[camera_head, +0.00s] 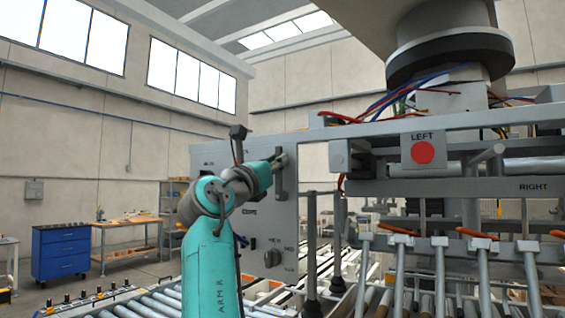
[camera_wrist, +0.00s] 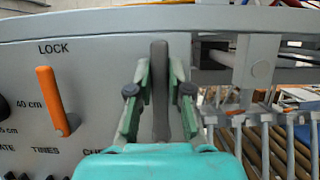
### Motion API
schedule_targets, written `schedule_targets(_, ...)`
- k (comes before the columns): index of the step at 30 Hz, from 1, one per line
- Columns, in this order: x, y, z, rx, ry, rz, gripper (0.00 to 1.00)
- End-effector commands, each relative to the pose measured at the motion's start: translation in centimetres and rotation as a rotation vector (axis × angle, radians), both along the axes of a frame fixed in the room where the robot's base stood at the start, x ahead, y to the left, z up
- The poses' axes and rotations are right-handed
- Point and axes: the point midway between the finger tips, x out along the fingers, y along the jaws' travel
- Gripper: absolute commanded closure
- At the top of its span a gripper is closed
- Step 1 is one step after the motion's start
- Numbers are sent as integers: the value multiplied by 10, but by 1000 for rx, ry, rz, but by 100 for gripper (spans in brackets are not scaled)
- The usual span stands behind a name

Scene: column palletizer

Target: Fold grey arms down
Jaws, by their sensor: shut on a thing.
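My gripper (camera_head: 277,164) is at the grey panel (camera_head: 225,160) on the side of the palletizer head. In the wrist view its green fingers (camera_wrist: 159,95) are shut on an upright dark grey handle (camera_wrist: 160,65), one finger on each side. The handle also shows in the camera_head view (camera_head: 280,185), upright near the panel's right edge. Several grey arms (camera_head: 397,280) with orange pieces at their tops hang slanting downward from the head at lower right. They show in part at the right of the wrist view (camera_wrist: 238,140). Whether the handle links to them cannot be seen.
An orange lever (camera_wrist: 54,101) under the word LOCK is left of my gripper on the panel. A red button (camera_head: 422,152) marked LEFT is on the head. Roller conveyors (camera_head: 150,303) lie below. A blue drawer cabinet (camera_head: 62,251) and a workbench (camera_head: 125,224) stand at left.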

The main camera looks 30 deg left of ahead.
Motion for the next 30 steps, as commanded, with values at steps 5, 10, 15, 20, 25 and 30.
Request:
schedule_targets(5,0,2,0,-3,-1,2,100)
schedule_targets(10,0,1,0,-3,-1,2,59)
schedule_targets(15,0,1,0,-2,-1,1,56)
schedule_targets(20,-1,1,0,-2,-1,1,56)
schedule_targets(25,-13,2,-6,-1,-1,3,56)
schedule_targets(30,-41,3,-18,0,-2,4,56)
